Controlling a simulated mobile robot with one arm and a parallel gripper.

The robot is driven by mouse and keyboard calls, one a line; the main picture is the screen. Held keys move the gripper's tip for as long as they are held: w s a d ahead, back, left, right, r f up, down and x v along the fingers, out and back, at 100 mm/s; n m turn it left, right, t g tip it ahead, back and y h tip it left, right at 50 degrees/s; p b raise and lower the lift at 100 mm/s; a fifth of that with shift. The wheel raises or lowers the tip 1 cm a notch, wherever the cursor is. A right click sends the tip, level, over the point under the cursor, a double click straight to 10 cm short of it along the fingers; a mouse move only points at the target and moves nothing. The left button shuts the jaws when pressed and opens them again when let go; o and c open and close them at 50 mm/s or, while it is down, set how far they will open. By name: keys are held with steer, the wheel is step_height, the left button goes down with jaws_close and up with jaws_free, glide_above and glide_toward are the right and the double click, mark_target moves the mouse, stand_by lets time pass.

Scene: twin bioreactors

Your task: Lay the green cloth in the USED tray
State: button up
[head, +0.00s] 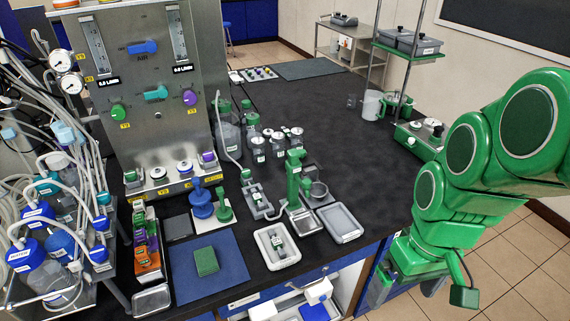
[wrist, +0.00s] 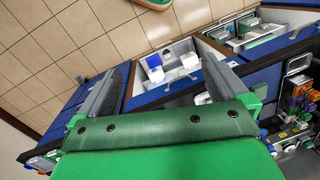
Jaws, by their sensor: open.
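The green cloth (head: 206,261) looks like a small folded pad and lies flat on a blue mat (head: 180,271) near the front edge of the black bench. Several trays stand near it: a grey tray (head: 340,236), a white tray (head: 264,237) holding a small item, and a small metal tray (head: 151,301). I cannot read a USED label on any of them. My gripper (wrist: 163,85) shows in the wrist view, with its two grey fingers wide apart and nothing between them. It is off the bench front, away from the cloth; its fingers are not clear in the head view.
A steel control panel (head: 158,90) stands at the back left, with tubing and bottles beside it. Green and grey fittings crowd the bench middle. An open compartment (head: 335,300) with white items lies below the front edge. The bench's back right (head: 320,110) is mostly clear.

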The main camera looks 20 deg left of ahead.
steer(key=w+a+f+n, duration=0.1)
steer(key=w+a+n, duration=0.45)
steer(key=a, duration=0.45)
steer(key=n+g+y, duration=0.2)
steer(key=n, duration=1.3)
glide_toward(199, 260)
steer(key=shift+d+f, duration=0.35)
steer(key=shift+d, duration=0.2)
steer(key=shift+s+a+f+y, duration=0.2)
steer(key=shift+a+f+y, duration=0.1)
steer(key=shift+a, duration=0.05)
steer(key=shift+x, duration=3.65)
steer(key=shift+w, duration=0.15)
steer(key=c, duration=1)
steer(key=shift+r, duration=0.45)
steer(key=shift+c, duration=0.2)
step_height(199, 260, up, 2)
steer(key=shift+r, duration=0.15)
steer(key=s+d+r, duration=0.7)
steer(key=d+r, duration=0.2)
steer(key=d, duration=0.2)
steer(key=shift+s+d+r, duration=0.25)
steer(key=shift+d+r, duration=0.1)
steer(key=shift+d, duration=0.05)
